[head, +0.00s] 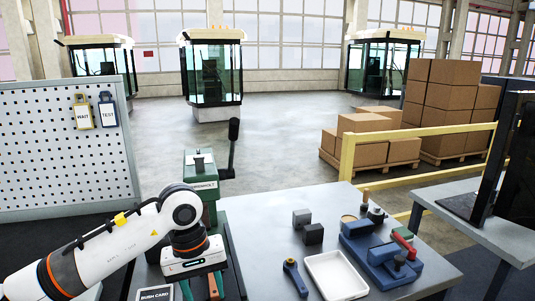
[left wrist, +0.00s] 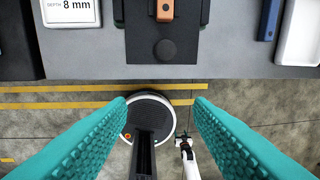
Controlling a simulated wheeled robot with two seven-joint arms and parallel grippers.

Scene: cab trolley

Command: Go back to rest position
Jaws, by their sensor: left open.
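The bench holds a white tray (head: 336,276), a blue-handled tool (head: 295,277), two small blocks (head: 313,234) and a blue fixture (head: 383,258). A pegboard (head: 60,150) stands left. A yellow rail (head: 346,160) and a side table (head: 480,225) lie right.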

